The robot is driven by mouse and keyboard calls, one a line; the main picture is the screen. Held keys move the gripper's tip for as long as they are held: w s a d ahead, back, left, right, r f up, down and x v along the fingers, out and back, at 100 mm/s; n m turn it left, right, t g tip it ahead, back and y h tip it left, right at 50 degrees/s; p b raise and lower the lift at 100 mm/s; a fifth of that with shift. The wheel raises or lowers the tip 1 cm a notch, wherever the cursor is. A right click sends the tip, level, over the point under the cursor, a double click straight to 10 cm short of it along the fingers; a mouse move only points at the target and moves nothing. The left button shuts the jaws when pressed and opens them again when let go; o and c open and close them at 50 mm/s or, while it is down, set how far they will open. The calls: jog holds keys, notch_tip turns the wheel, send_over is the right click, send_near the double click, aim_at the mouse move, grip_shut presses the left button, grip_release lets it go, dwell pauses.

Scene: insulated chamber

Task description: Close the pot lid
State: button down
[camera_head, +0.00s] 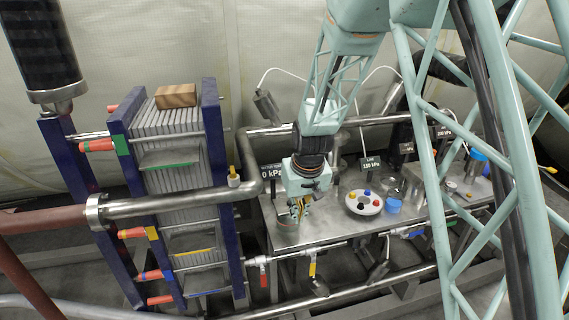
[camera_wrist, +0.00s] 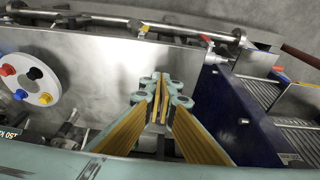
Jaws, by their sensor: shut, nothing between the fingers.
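My gripper (camera_head: 298,205) is above the left part of the steel bench, its fingers shut and empty. In the wrist view my gripper (camera_wrist: 161,90) shows its two yellow-padded fingers together, with nothing between them. The vessel cannot be clearly seen in the wrist view.
A white disc with coloured knobs (camera_head: 364,203) lies right of my gripper, with a blue cup (camera_head: 393,206) beside it. A thick steel pipe (camera_head: 165,206) and a blue-framed plate stack (camera_head: 218,150) stand left. Valves and pipes run along the bench's front edge.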

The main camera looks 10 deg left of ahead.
jog(key=s+d+r, duration=0.3)
jog(key=s+d, duration=0.1)
jog(key=s, duration=0.4)
jog(key=shift+s+r+b, duration=0.25)
jog(key=shift+r+b, duration=0.05)
jog(key=shift+b, duration=0.1)
dwell(0.4)
dwell(0.3)
